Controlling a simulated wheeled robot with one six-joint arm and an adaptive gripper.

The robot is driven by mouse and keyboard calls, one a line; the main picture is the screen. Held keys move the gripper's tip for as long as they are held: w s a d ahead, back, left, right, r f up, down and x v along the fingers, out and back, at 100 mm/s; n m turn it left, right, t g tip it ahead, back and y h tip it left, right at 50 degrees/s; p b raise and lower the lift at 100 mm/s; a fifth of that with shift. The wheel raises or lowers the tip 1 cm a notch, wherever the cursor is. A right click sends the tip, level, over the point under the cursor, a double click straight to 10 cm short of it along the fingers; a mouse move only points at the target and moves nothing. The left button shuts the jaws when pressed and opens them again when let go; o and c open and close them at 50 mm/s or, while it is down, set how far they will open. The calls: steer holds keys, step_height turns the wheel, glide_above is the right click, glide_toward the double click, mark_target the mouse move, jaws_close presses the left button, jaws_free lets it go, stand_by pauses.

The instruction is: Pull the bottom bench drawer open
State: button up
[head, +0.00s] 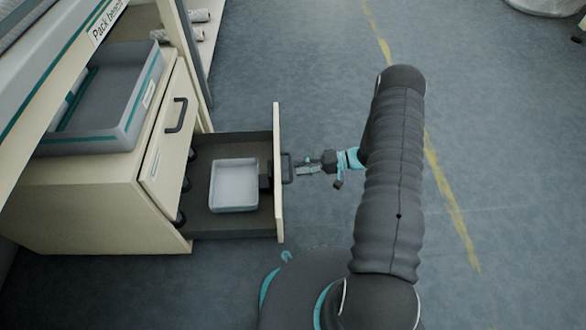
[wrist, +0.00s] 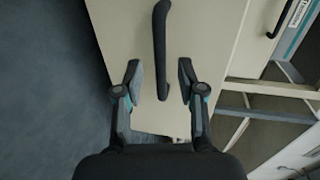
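The bottom bench drawer (head: 278,200) stands pulled well out from the bench, its cream front facing right in the head view. Its dark bar handle (head: 287,168) is on the front; in the wrist view the handle (wrist: 161,45) runs lengthwise up the cream panel (wrist: 205,40). My gripper (head: 303,168) is just in front of the handle. In the wrist view my gripper (wrist: 160,78) is open, one finger on each side of the handle, with gaps on both sides. Inside the drawer are a white tray (head: 234,185) and a small dark item (head: 265,177).
The bench's upper front (head: 163,150) is closed and has its own dark handle (head: 177,115). A grey bin (head: 105,140) with a teal stripe stands on the bench. White rolls (head: 200,16) lie on a shelf behind. The floor (head: 500,150) to the right is clear.

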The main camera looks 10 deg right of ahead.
steer(key=v, duration=0.8)
stand_by(0.4)
steer(key=s+f+m+g+h, duration=0.1)
steer(key=s+f+m+g, duration=0.15)
steer(key=s+m, duration=0.2)
steer(key=s+r+g+h, duration=0.2)
steer(key=s+r+h, duration=0.1)
steer(key=s+r, duration=0.15)
steer(key=s+a+r+n+t+h+p, duration=0.2)
steer(key=s+r, duration=0.3)
steer(key=r, duration=1.1)
steer(key=s+a+r+n+t+h+p, duration=0.2)
steer(key=s+r+h, duration=0.3)
steer(key=r, duration=1.1)
steer(key=s+a+r+n+t+h+p, duration=0.2)
steer(key=s+r, duration=0.4)
steer(key=r, duration=1)
steer(key=a+t+h+p, duration=0.1)
steer(key=t+h+p, duration=0.1)
steer(key=shift+s+a+r+p, duration=0.2)
steer(key=shift+s+a+p, duration=0.1)
steer(key=shift+a, duration=0.1)
steer(key=shift+a, duration=0.1)
